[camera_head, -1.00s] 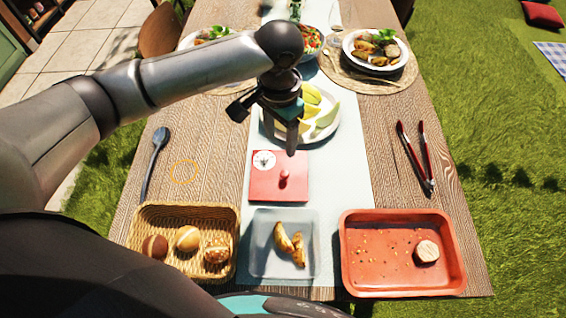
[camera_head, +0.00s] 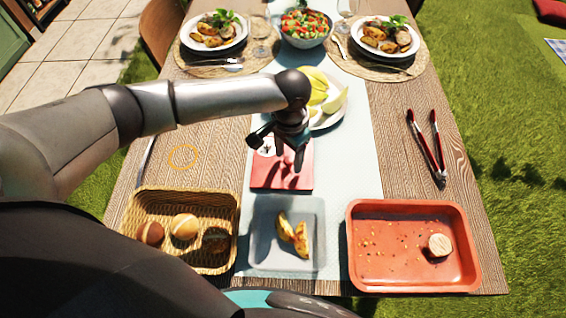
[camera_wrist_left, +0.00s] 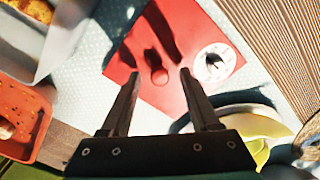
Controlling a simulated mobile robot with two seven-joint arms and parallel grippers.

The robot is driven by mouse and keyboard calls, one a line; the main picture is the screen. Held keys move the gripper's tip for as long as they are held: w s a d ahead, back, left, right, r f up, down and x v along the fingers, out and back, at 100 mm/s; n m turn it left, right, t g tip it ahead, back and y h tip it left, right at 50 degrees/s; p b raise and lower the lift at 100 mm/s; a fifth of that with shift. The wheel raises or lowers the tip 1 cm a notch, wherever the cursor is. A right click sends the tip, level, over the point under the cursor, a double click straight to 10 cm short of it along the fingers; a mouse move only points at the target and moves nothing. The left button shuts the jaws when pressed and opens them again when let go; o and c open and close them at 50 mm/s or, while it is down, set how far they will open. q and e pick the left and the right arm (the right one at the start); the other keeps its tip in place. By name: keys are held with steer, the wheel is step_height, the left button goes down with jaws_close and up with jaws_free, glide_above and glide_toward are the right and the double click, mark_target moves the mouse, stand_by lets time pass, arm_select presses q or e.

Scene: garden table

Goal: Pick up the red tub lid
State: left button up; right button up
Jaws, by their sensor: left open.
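The red tub lid (camera_head: 270,177) lies flat on the pale runner behind the clear tub. It is a red square with a round white label and a small red knob. My left gripper (camera_head: 289,166) hangs over the lid and hides part of it, including the knob, in the head view. In the left wrist view the lid (camera_wrist_left: 183,88) lies ahead of the fingers, with its knob (camera_wrist_left: 159,76) roughly between the two fingertips (camera_wrist_left: 160,80). The left gripper is open and empty. I cannot tell the exact height above the lid. My right gripper is not seen.
The clear tub (camera_head: 258,257) with potato wedges is in front of the lid. A bread basket (camera_head: 150,200) stands left, a red tray (camera_head: 375,280) right. A plate of melon (camera_head: 327,121) is close behind the lid. Tongs (camera_head: 428,150) lie at right.

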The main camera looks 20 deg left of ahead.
arm_select(q)
steer(key=shift+f, duration=0.1)
jaws_close()
stand_by(0.4)
